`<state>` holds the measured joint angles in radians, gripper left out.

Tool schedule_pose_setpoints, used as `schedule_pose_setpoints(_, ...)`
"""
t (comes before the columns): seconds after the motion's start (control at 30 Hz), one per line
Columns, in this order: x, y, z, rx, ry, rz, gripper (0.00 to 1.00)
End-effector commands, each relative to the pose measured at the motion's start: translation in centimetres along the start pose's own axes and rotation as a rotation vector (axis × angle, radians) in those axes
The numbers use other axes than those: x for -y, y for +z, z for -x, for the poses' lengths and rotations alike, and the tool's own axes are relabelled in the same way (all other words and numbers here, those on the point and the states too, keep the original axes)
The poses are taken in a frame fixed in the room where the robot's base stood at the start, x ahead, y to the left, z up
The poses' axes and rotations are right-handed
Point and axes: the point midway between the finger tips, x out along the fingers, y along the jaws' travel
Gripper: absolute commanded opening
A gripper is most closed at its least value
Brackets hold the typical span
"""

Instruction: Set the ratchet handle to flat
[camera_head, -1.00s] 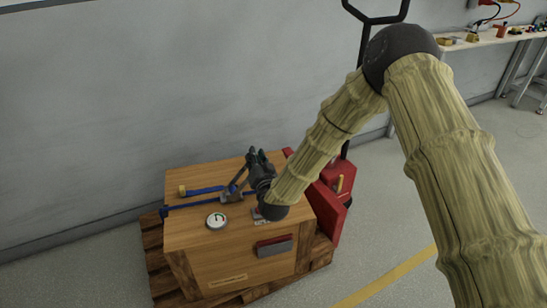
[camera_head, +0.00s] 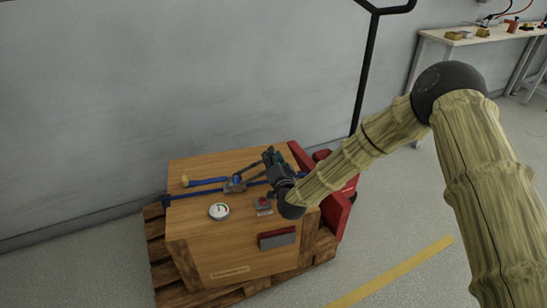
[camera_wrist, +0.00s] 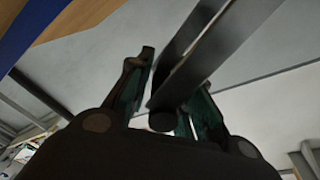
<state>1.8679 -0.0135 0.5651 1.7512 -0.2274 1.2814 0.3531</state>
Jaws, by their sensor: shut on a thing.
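The ratchet (camera_head: 234,187) sits on the blue strap across the top of the wooden crate (camera_head: 205,255). Its grey handle (camera_head: 256,177) runs from the ratchet body to the right, tilted up toward my gripper. My gripper (camera_head: 270,158) is at the handle's far end, above the back right part of the crate top. In the wrist view, the handle shows as a flat grey bar (camera_wrist: 205,50) between the two fingers of my gripper (camera_wrist: 170,85). My gripper is shut on it. My gripper partly hides the handle's end in the head view.
A round gauge (camera_head: 219,211) and a small red-topped box (camera_head: 263,205) are on the crate top. The crate stands on a pallet (camera_head: 160,262), with a red pallet jack (camera_head: 336,211) at right.

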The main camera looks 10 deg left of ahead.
Motion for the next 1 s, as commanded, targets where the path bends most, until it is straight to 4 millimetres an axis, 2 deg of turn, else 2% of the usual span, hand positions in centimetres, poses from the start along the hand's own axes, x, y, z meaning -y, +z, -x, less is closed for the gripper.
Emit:
schedule_pose_setpoints(0.27,-0.4,0.1,0.2,0.003,0.006,0.004,0.00)
schedule_pose_setpoints(0.3,-0.4,0.1,0.2,0.003,0.005,0.004,0.27)
schedule_pose_setpoints(0.37,-0.4,0.1,0.1,0.002,0.005,0.003,0.38)
schedule_pose_setpoints(0.4,-0.3,0.1,0.1,0.002,0.004,0.003,0.39)
schedule_pose_setpoints(0.77,-0.2,0.0,0.4,0.001,0.002,0.002,0.39)
schedule_pose_setpoints(0.87,-0.2,0.0,1.3,0.001,0.003,0.001,0.39)
schedule_pose_setpoints(1.0,-0.2,0.0,3.5,0.002,0.003,0.002,0.39)
